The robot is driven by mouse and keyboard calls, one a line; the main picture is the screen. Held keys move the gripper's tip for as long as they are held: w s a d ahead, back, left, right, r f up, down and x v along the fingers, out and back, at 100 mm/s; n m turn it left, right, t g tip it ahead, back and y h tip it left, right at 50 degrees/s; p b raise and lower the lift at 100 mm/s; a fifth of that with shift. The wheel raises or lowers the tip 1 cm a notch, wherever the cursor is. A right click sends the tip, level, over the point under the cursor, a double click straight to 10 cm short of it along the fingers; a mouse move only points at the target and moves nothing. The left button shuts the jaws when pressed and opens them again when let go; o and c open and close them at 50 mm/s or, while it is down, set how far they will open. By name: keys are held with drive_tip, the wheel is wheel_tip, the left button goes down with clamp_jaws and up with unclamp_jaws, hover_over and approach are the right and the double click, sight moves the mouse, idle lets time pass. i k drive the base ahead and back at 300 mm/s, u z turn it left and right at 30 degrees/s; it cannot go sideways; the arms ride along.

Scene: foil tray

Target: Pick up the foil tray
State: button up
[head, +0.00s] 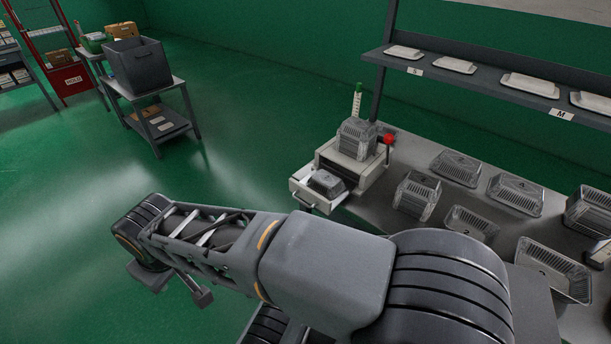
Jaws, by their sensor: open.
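Several foil trays are in the head view. One foil tray (327,183) lies in the pulled-out drawer of a pale machine (352,172). A stack of foil trays (356,139) stands on top of that machine. More foil trays, such as one at the back (455,167) and one at the front (553,268), lie on the grey bench (395,160). My gripper (178,288) is at the far left end of my arm, over the green floor. It is open and empty, well apart from all the trays. My arm partly hides it.
A red knob (389,139) sticks up beside the machine. A shelf (470,75) with white packs hangs above the bench's back. A grey bin (137,65) stands on a cart (160,101) at back left. The floor between cart and bench is clear.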

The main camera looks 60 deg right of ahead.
sight(323, 182)
drive_tip(key=z, duration=0.35)
drive_tip(key=i, duration=0.75)
drive_tip(key=z, duration=1.15)
drive_tip(key=i, duration=0.3)
drive_tip(key=z, duration=0.2)
